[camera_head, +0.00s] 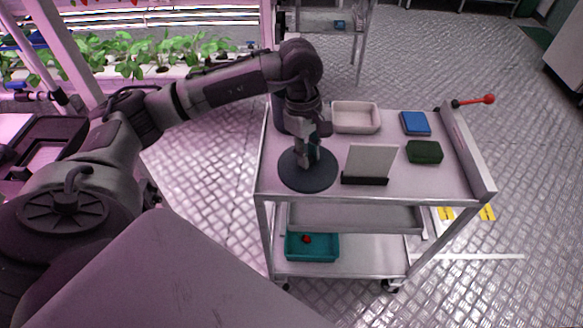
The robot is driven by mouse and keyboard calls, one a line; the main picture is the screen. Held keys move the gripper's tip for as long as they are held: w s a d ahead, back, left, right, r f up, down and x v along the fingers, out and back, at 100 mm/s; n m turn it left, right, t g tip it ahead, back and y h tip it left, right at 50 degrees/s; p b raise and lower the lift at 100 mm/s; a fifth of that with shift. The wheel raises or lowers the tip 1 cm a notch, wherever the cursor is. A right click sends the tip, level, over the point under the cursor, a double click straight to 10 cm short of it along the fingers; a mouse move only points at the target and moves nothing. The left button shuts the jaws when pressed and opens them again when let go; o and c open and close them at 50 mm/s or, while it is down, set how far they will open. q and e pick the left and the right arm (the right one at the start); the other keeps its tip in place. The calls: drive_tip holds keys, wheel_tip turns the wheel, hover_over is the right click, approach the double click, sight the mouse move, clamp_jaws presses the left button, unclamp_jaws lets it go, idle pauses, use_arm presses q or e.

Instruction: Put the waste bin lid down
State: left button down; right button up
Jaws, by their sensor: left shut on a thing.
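The waste bin lid (306,179) is a dark grey round disc over the front left of the cart's top shelf. It looks level; I cannot tell whether it touches the shelf or hangs just above it. My left gripper (308,156) points down and is shut on the lid's middle, hiding the grip part. A dark upright shape (281,117) behind my left wrist, at the shelf's back left, may be the waste bin; my arm hides most of it. My right gripper is not in view.
The metal cart (440,184) also carries a white tray (357,130), a blue box (415,123), a dark green block (425,152) and a grey panel in a black stand (370,163), close right of the lid. A teal crate (312,253) with a red item sits on the bottom shelf.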

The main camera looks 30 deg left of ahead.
use_arm(q)
drive_tip(key=w+a+f+n+t, duration=0.2)
drive_tip(key=w+a+n, duration=0.3)
drive_tip(key=a+n, duration=0.5)
drive_tip(key=f+n, duration=0.1)
drive_tip(key=d+f+n+p, duration=0.1)
drive_tip(key=f, duration=0.2)
drive_tip(key=shift+w+d+f+n+y, duration=0.1)
drive_tip(key=shift+d+f+n+y, duration=0.25)
drive_tip(key=shift+d+n+y, duration=0.05)
drive_tip(key=shift+f+p, duration=0.65)
drive_tip(key=shift+f, duration=1.85)
drive_tip(key=c, duration=1)
unclamp_jaws()
